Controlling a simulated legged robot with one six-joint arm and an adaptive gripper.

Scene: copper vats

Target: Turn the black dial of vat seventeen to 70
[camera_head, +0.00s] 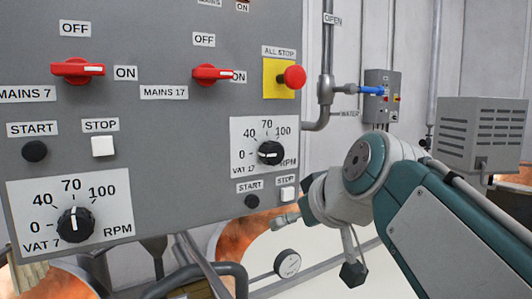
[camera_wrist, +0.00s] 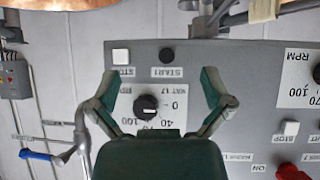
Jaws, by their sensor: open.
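The black dial of vat 17 (camera_head: 270,152) sits on a white scale plate (camera_head: 240,136) on the grey panel. Its white mark lies roughly level; I cannot tell exactly which value it points to. In the wrist view, where the lettering is upside down, the dial (camera_wrist: 147,106) shows between the fingers, nearer the left one. My gripper (camera_wrist: 158,85) is open and empty, with one finger on each side of the dial. No contact shows. In the head view my gripper (camera_head: 292,216) is at the panel's lower right, below and right of the dial, partly hidden by my wrist.
Just below the dial are a black START button (camera_head: 252,201) and a white STOP button (camera_head: 287,194). A red ALL STOP button (camera_head: 294,77) is above. The vat 7 dial (camera_head: 74,224) and two red mains switches are on the same panel. A pipe (camera_head: 326,90) runs along its right.

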